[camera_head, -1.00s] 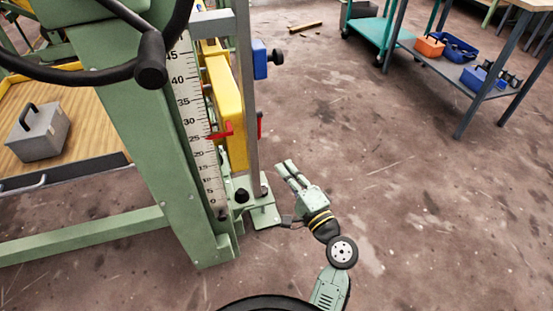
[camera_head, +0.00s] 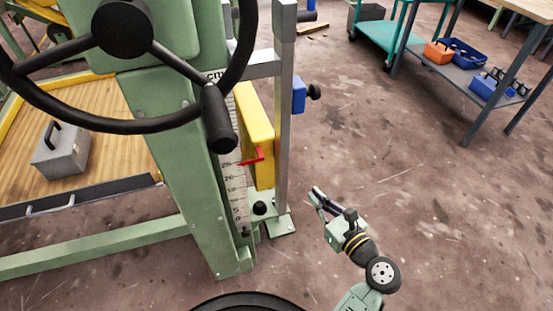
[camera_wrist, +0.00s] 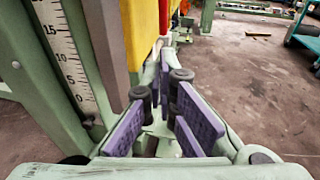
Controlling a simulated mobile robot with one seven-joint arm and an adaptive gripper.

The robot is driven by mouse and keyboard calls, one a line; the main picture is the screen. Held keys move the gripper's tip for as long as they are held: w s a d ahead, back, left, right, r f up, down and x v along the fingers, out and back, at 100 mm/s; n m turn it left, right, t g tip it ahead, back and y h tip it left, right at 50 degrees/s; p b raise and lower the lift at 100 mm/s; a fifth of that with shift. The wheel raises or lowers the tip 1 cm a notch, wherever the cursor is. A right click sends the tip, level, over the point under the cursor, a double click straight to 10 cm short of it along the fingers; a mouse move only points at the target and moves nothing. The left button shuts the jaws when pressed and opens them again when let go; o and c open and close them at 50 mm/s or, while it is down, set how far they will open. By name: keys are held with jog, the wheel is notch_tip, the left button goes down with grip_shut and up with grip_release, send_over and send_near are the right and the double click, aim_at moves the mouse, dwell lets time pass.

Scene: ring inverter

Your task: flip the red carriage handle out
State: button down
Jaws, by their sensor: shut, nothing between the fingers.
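The yellow carriage block (camera_head: 256,135) sits on the green machine beside its cm scale and the grey post (camera_head: 283,120). A red pointer-like part (camera_head: 251,160) sticks out on its scale side. In the wrist view, a red part (camera_wrist: 164,14) shows at the right edge of the yellow block (camera_wrist: 138,30). I cannot tell for sure that it is the carriage handle; the block's far side is hidden by the post in the head view. My gripper (camera_head: 318,197) is shut and empty, low to the right of the post and apart from the block.
A black handwheel (camera_head: 215,98) with a knob hangs over the machine's front. A blue clamp (camera_head: 299,94) with a black knob is on the post. The floor to the right is clear up to the shelf table (camera_head: 466,75).

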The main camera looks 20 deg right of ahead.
dwell(0.3)
jog(key=r+p+x, duration=0.1)
jog(key=p+x, duration=0.1)
jog(key=x, duration=1.1)
jog(key=shift+w, duration=0.45)
jog(key=shift+w+b, duration=0.1)
jog(key=shift+b, duration=0.2)
jog(key=shift+w+t+b, duration=0.2)
jog(key=shift+t+b, duration=0.2)
jog(key=shift+b, duration=0.05)
